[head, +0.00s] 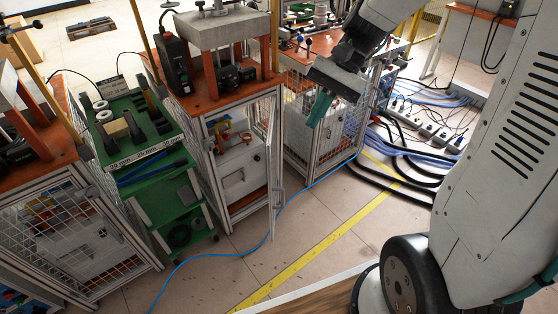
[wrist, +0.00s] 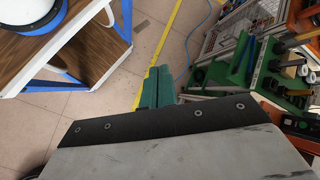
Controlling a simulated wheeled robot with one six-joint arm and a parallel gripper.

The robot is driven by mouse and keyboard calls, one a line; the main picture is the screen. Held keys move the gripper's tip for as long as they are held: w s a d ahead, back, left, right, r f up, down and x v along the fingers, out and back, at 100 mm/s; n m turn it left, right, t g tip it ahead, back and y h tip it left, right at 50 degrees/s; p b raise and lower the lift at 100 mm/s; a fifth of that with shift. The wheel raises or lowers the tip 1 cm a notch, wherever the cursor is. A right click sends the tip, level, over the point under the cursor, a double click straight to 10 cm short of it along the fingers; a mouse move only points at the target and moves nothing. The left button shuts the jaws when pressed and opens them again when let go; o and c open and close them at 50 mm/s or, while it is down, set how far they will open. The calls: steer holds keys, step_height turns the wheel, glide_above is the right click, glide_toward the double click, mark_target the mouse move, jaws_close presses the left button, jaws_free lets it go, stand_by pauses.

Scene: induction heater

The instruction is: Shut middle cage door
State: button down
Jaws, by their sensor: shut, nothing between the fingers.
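The middle cage cabinet stands between the green shelf cart and the right cabinet, under an orange top (head: 205,95). Its mesh door (head: 275,170) stands open at the cabinet's right side, sticking out toward me and seen nearly edge-on in the head view. The cabinet's inside (head: 238,165) shows, with a grey box and small parts on a shelf. My gripper (head: 319,110) has teal fingers pressed together and empty. It hangs in the air to the right of the door, apart from it in the picture. The fingers also show in the wrist view (wrist: 157,88), where I cannot make out the door.
The green cart (head: 150,165) stands left of the middle cabinet, and the right caged cabinet (head: 310,135) stands behind my gripper. A blue cable (head: 225,254) and a yellow line (head: 315,252) cross the floor. Black hoses (head: 405,165) lie right. The floor before the cabinet is mostly clear.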

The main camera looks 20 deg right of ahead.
steer(key=w+d+f+m+t+y, duration=0.1)
steer(key=w+d+f+m+y, duration=0.25)
steer(key=w+f, duration=0.4)
steer(key=w+d+f+m+t+y, duration=0.25)
steer(key=w+f+m+y, duration=0.2)
steer(key=w+f, duration=0.35)
steer(key=w+d+f+m+t+y, duration=0.1)
steer(key=d+f+m+t, duration=0.25)
steer(key=f, duration=0.65)
steer(key=w+d+f+m+t, duration=0.1)
steer(key=d+f+m+t, duration=0.3)
steer(key=f, duration=0.5)
steer(key=w+a, duration=0.2)
steer(key=a, duration=0.4)
steer(key=w+a+g, duration=0.1)
steer(key=w+a, duration=0.2)
steer(key=a, duration=0.4)
steer(key=shift+a+f, duration=0.3)
steer(key=shift+m, duration=0.35)
